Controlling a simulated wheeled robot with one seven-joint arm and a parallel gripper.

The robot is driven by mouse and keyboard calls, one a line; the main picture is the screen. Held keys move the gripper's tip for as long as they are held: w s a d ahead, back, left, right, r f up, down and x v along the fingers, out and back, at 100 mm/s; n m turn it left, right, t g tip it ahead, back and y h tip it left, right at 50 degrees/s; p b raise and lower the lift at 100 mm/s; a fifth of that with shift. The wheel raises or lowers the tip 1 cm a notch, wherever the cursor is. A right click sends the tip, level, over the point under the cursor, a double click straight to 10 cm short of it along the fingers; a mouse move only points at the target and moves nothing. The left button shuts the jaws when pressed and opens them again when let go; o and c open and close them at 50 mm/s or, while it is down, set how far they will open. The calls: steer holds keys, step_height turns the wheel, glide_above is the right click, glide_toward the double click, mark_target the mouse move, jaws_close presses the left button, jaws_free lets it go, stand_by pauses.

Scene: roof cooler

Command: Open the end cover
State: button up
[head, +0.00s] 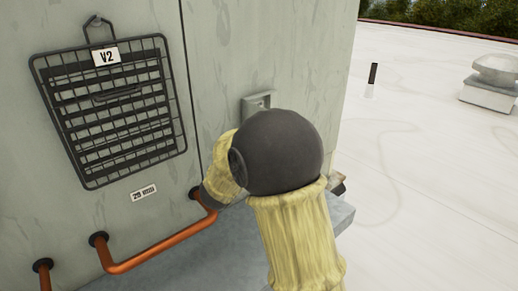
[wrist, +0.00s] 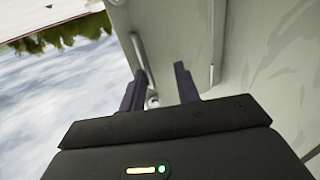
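The pale grey-green cooler housing fills the left of the head view, with a vertical seam between its panels. The end cover appears to be the plain panel (head: 270,45) right of the seam; I cannot tell its exact edges. My gripper (wrist: 160,68) shows in the wrist view with its two dark fingers apart. A light grey bar-like handle (wrist: 139,50) on the housing lies close to the left fingertip and runs towards the gap. A small pale round part (wrist: 152,101) shows between the fingers. Contact cannot be told. In the head view my arm hides most of the gripper.
A wire rack (head: 110,108) marked V2 hangs on the left panel. A copper pipe (head: 155,250) sticks out below it. A small grey box (head: 257,103) is on the right panel. Open white roof (head: 430,190) lies to the right, with a vent (head: 492,82).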

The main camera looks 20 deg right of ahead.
steer(key=shift+r, duration=0.45)
steer(key=b+v, duration=0.3)
steer(key=v, duration=1.4)
steer(key=shift+s+f, duration=0.15)
steer(key=shift+f, duration=0.3)
steer(key=shift+a, duration=0.15)
